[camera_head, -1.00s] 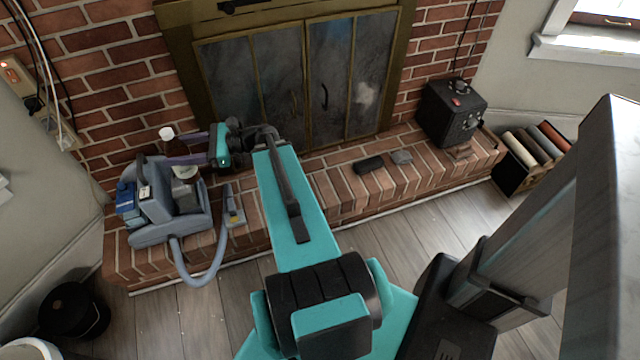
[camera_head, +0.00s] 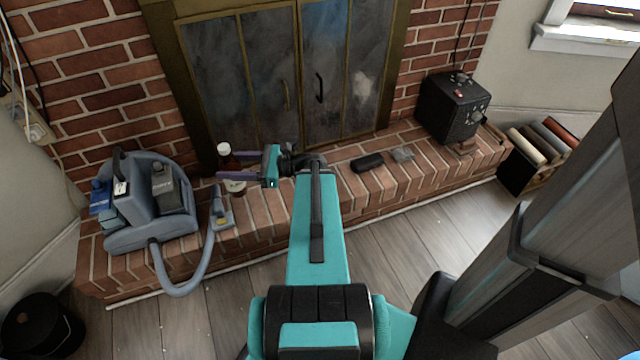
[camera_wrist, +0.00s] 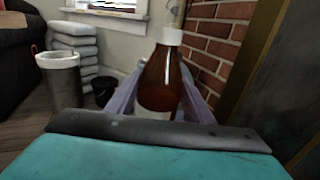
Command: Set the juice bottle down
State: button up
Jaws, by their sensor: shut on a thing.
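The juice bottle is brown with a white cap and a pale label. In the head view the bottle (camera_head: 226,160) is upright at the brick hearth, just right of the blue-grey cleaning machine. My gripper (camera_head: 240,166) reaches it from the right, with its purple fingers on either side. In the wrist view the bottle (camera_wrist: 162,85) stands upright between the fingers, and my gripper (camera_wrist: 160,98) is shut on it. The fingers cover part of the bottle's middle. I cannot tell whether its base touches the bricks.
The cleaning machine (camera_head: 150,215) and its hose stand left of the bottle on the brick hearth (camera_head: 262,213). A dark small item (camera_head: 367,162) and a black box (camera_head: 453,108) are to the right. Glass fireplace doors (camera_head: 240,80) stand behind.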

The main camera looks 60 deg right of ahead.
jog(key=s+d+f+m+h+b, duration=0.1)
jog(key=s+d+f+b, duration=0.3)
jog(key=s+f+b, duration=0.2)
jog(key=s+d+f+m+t+h+b, duration=0.1)
jog(key=s+d+f+b, duration=0.3)
jog(key=f, duration=0.7)
jog(key=s+h+b, duration=0.1)
jog(key=b, duration=0.1)
jog(key=shift+s+t+b, duration=0.3)
jog(key=shift+s+b, duration=0.05)
jog(key=shift+s, duration=0.05)
jog(key=shift+w+d, duration=0.1)
jog(key=w+d+b, duration=0.2)
jog(key=w+d, duration=0.2)
jog(key=w, duration=0.2)
jog(key=w+d+f+b, duration=0.1)
jog(key=w+d+b, duration=0.1)
jog(key=w+d, duration=0.2)
jog(key=w, duration=0.3)
jog(key=shift+w+d+f, duration=0.2)
jog(key=shift+f+b, duration=0.9)
jog(key=shift+f, duration=0.85)
jog(key=shift+f, duration=0.1)
